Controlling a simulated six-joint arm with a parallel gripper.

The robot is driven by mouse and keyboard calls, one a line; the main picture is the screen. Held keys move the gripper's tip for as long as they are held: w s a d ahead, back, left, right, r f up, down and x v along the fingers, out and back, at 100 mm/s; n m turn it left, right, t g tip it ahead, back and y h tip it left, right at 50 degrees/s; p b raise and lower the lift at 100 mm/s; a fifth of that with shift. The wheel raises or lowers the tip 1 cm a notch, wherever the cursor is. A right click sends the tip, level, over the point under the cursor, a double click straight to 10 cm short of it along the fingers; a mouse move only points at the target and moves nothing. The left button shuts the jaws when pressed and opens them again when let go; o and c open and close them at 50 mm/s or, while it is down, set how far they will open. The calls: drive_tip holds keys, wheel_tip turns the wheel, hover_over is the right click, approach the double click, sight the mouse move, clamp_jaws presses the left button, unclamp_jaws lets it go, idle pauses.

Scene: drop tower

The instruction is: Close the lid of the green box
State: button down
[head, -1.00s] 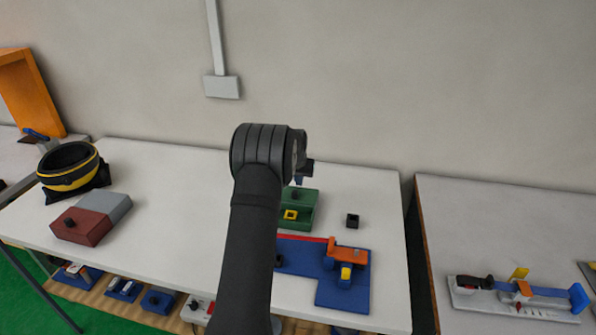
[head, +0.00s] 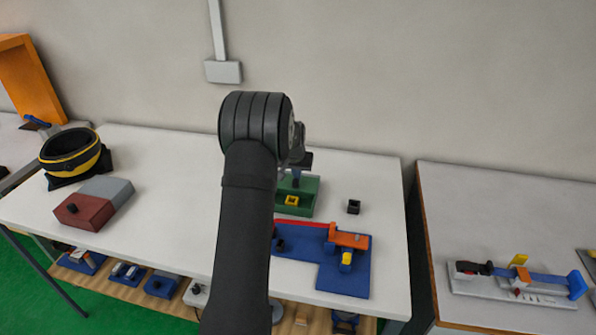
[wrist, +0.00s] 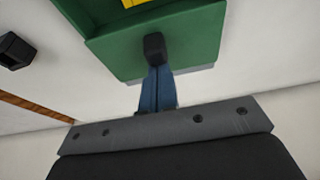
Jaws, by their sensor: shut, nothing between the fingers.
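The green box (head: 309,188) stands on the white table, partly hidden behind my arm in the head view. In the wrist view its green lid panel (wrist: 199,36) carries a black knob (wrist: 153,45). Beside that panel is a recessed green area with a yellow piece (wrist: 132,3), which shows as a yellow square with a dark centre in the head view (head: 292,200). The lid looks partly open. My gripper (wrist: 156,72) is shut and empty, its blue fingertips right at the knob. I cannot tell whether they touch it.
A small black open cube (head: 353,206) stands right of the box. A blue fixture (head: 342,280) with orange and yellow parts lies in front. A red-and-grey block (head: 88,208) and a yellow-black bowl (head: 72,160) stand at left. The table between is clear.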

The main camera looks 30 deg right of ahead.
sight(295, 182)
drive_tip(key=s+a, duration=0.5)
drive_tip(key=shift+s+a, duration=0.2)
drive_tip(key=shift+s, duration=0.05)
drive_tip(key=shift+s+a+f, duration=0.1)
drive_tip(key=shift+f, duration=0.1)
drive_tip(key=w+d, duration=0.3)
drive_tip(key=shift+w+d+r, duration=0.1)
drive_tip(key=shift+r, duration=0.25)
drive_tip(key=v, duration=1)
drive_tip(key=shift+f, duration=0.1)
